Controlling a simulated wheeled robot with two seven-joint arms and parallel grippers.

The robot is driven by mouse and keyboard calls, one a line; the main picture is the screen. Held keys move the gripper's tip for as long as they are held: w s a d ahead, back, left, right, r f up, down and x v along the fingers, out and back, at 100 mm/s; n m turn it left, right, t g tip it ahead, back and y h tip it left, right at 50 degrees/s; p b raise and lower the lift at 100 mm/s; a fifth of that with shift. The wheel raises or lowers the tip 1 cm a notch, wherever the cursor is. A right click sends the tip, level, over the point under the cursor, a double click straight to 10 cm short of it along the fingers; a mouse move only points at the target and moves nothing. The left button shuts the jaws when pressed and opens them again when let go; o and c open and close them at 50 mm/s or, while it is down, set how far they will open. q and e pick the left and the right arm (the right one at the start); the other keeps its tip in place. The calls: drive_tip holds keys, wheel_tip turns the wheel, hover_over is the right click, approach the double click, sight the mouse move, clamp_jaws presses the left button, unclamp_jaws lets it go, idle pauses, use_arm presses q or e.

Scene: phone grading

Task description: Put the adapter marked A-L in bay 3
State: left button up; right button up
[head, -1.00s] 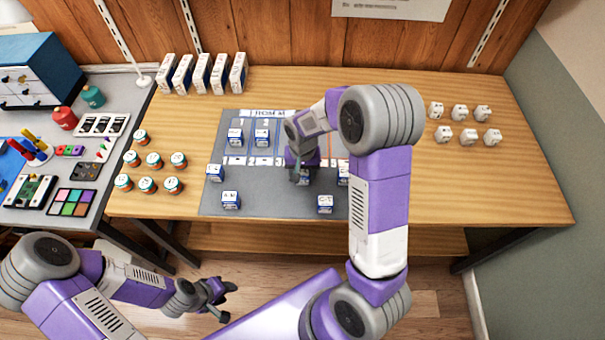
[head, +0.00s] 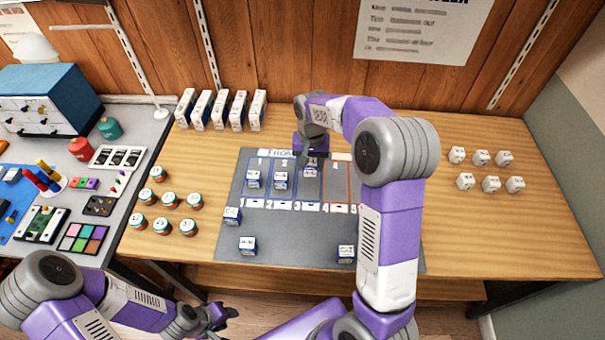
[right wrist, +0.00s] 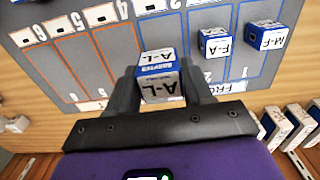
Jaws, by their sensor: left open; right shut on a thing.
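The adapter marked A-L (right wrist: 160,77) is a small blue and white box between the fingers of my right gripper (right wrist: 162,88), which is shut on it. In the head view this adapter (head: 310,170) is at bay 3 of the grey mat (head: 290,230), near its far end. Whether it touches the mat I cannot tell. Adapters marked M-F (right wrist: 265,37) and F-A (right wrist: 214,43) stand in bays 1 and 2, beside it. My left gripper (head: 219,316) is open and empty, low in front of the table.
Other adapters stand on the mat's near part: two at the left (head: 232,215) (head: 247,246) and one at the right (head: 346,253). White boxes (head: 222,110) stand behind the mat. Round tins (head: 165,200) are to its left, white cubes (head: 487,170) to its right.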

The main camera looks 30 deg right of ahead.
sight(309, 168)
drive_tip(key=shift+w+d, duration=0.2)
drive_tip(key=shift+w, duration=0.5)
wheel_tip(309, 168, down, 5)
drive_tip(key=shift+d+r+b, duration=0.1)
drive_tip(key=shift+r+b, duration=0.1)
drive_tip(key=shift+b, duration=0.55)
use_arm(q)
drive_tip(key=shift+w+f+b, duration=0.2)
drive_tip(key=shift+f+b, duration=0.1)
drive_tip(key=shift+f, duration=0.4)
drive_tip(key=shift+w+f+b, duration=0.2)
drive_tip(key=shift+f+b, duration=0.1)
drive_tip(key=shift+f, duration=0.4)
use_arm(e)
drive_tip(key=shift+w+f, duration=0.1)
drive_tip(key=shift+f, duration=2.5)
drive_tip(key=shift+f, duration=0.1)
drive_tip(key=o, duration=1)
use_arm(q)
drive_tip(key=shift+f, duration=0.1)
